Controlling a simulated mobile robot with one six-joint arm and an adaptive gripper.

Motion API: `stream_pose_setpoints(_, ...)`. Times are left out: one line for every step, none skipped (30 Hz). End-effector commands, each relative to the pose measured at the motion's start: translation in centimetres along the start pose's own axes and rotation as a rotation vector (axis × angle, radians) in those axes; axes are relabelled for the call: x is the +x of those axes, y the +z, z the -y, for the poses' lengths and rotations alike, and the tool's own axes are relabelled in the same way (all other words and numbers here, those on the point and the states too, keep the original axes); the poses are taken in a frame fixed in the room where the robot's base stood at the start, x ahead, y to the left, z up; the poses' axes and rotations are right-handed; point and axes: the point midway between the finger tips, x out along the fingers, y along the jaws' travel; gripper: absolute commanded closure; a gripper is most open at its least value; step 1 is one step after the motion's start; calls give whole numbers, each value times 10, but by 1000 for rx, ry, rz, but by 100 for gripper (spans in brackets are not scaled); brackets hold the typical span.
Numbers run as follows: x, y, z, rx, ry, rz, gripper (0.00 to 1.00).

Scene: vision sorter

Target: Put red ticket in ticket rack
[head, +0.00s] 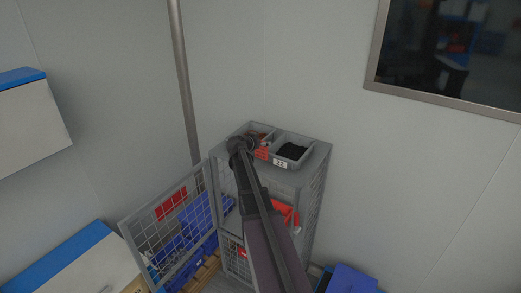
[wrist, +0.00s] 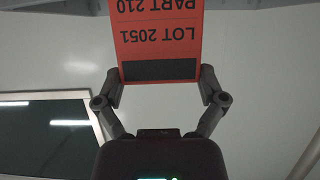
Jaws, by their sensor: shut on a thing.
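A red ticket (wrist: 155,35) with a dark band and the upside-down words "LOT 2051" and "PART 210" fills the top of the wrist view. My gripper (wrist: 162,82) is shut on its near edge, one finger at each side. In the head view my gripper (head: 240,146) is over the left part of the grey cage cart's top, mostly hidden by my arm. A small red patch (head: 262,153) shows just right of it; I cannot tell whether it is the held ticket. I cannot make out the ticket rack for certain.
A grey tray (head: 306,146) with dark contents and a "22" label sits on the cart (head: 318,190). The cart's mesh door (head: 137,232) stands open to the left, with a red panel (head: 171,204) on or behind it. A metal pole (head: 182,80) rises behind.

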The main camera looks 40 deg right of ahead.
Motion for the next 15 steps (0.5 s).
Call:
stream_pose_setpoints(4,5,1,0,0,0,42)
stream_pose_setpoints(4,8,1,0,0,0,42)
stream_pose_setpoints(6,12,0,0,0,0,42)
stream_pose_setpoints(7,14,0,0,0,0,42)
stream_pose_setpoints(8,17,0,0,0,0,42)
stream_pose_setpoints(9,20,0,0,0,0,42)
stream_pose_setpoints(10,23,0,0,0,0,42)
stream_pose_setpoints(11,25,0,0,0,0,42)
stream_pose_setpoints(12,27,0,0,0,0,42)
stream_pose_setpoints(12,29,0,0,0,0,42)
stream_pose_setpoints(13,30,0,0,0,0,42)
stream_pose_setpoints(14,31,0,0,0,0,42)
stream_pose_setpoints(14,32,0,0,0,0,42)
stream_pose_setpoints(14,33,0,0,1,0,42)
stream_pose_setpoints(14,33,0,0,1,0,42)
